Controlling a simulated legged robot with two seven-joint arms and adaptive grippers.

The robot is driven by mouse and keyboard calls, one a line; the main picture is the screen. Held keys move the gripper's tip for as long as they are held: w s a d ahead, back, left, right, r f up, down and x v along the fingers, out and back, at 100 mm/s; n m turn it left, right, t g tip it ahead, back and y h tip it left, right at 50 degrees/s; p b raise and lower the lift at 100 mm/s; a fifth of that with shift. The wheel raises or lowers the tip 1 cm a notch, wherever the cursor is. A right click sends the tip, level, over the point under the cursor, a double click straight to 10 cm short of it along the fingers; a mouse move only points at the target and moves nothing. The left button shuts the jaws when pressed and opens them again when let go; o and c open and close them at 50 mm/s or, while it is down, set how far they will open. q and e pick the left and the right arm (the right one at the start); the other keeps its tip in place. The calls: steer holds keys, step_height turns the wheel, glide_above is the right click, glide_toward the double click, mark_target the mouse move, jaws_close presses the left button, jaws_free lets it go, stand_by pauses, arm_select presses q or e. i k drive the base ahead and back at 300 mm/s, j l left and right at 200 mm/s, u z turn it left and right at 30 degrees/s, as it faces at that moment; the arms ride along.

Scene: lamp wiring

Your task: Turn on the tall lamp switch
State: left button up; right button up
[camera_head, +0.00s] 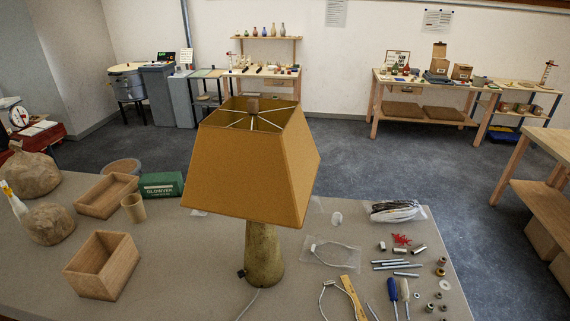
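The tall lamp (263,254) stands upright on the grey table. It has a tan, four-sided tapered shade (246,165) and a stone-like tapered base. A small dark knob, which looks like the switch (241,273), sticks out at the lower left of the base. A thin pale cord (248,304) runs from the base toward the front table edge. Neither of my grippers is in view. I cannot tell from this view whether the lamp is lit; no bulb shows inside the shade.
On the grey table (190,270), two wooden boxes (103,264), a cup (133,208), a green box (161,185) and lumpy brown bags (49,223) stand left. Screwdrivers (404,291), metal rods, nuts and bagged wires (332,252) lie right. The tabletop just left of the lamp is clear.

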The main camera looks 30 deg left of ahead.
mark_target(240, 273)
steer(key=u, duration=1.35)
